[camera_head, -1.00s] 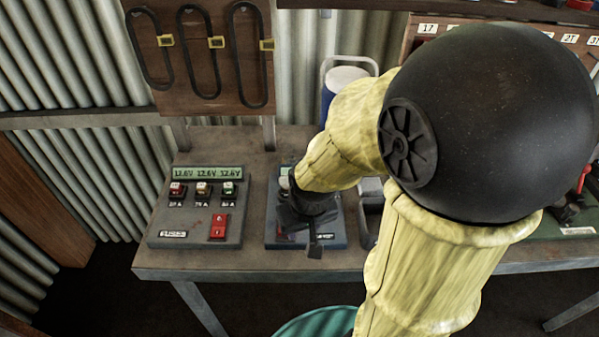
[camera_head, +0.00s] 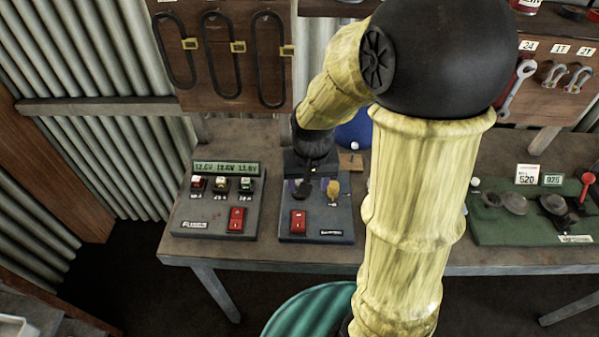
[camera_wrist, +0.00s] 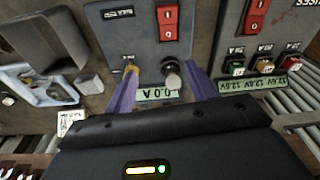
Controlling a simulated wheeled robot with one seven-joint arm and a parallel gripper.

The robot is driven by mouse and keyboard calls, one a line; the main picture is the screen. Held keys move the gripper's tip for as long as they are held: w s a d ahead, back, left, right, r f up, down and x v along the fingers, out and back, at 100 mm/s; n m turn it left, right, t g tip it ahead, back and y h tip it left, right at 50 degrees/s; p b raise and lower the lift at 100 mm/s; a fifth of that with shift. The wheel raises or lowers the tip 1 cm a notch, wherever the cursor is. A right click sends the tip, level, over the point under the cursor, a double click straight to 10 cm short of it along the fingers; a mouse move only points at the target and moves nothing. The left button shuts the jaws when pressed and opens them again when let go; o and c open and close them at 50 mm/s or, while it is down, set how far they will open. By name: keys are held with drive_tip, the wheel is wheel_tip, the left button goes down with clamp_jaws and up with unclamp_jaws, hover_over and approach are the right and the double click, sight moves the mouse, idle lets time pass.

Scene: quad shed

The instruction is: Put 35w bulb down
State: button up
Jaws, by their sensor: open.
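The tester panel (camera_head: 340,222) lies on the bench, with a red switch and a 0.0 A display (camera_wrist: 158,94). My gripper (camera_wrist: 162,70) is open over it, its purple fingers apart. Between the fingers, in the wrist view, a small grey rounded piece (camera_wrist: 173,82) sits at a dark round socket (camera_wrist: 175,67); it may be the 35w bulb, but no wattage is readable. An amber piece (camera_wrist: 131,68) stands by the left finger and also shows in the head view (camera_head: 333,188). In the head view my gripper (camera_head: 303,188) is low over the panel and hides part of it.
A battery panel (camera_head: 215,215) with a three-reading display stands at the left. A small white ball (camera_head: 355,146) sits on a wooden block behind the panel. A green board (camera_head: 500,228) holds dark dishes at the right. Belts hang on a board (camera_head: 235,85) behind.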

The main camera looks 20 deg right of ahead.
sight(300, 181)
drive_tip(key=w+r+m+g+p, duration=0.1)
drive_tip(key=w+r+m+p, duration=0.2)
drive_tip(key=w+r+p, duration=0.4)
drive_tip(key=shift+w+d+r+p, duration=0.15)
drive_tip(key=shift+w+r+p, duration=0.15)
drive_tip(key=shift+r+p, duration=0.35)
wheel_tip(300, 181, down, 12)
drive_tip(key=p, duration=0.2)
drive_tip(key=shift+p, duration=0.4)
drive_tip(key=shift+f, duration=0.1)
drive_tip(key=shift+w+f+p, duration=0.2)
drive_tip(key=shift+f+p, duration=0.6)
drive_tip(key=shift+f, duration=0.05)
drive_tip(key=shift+w+f+p, duration=0.15)
drive_tip(key=shift+f+p, duration=0.4)
drive_tip(key=shift+f, duration=1.2)
drive_tip(key=shift+c, duration=0.5)
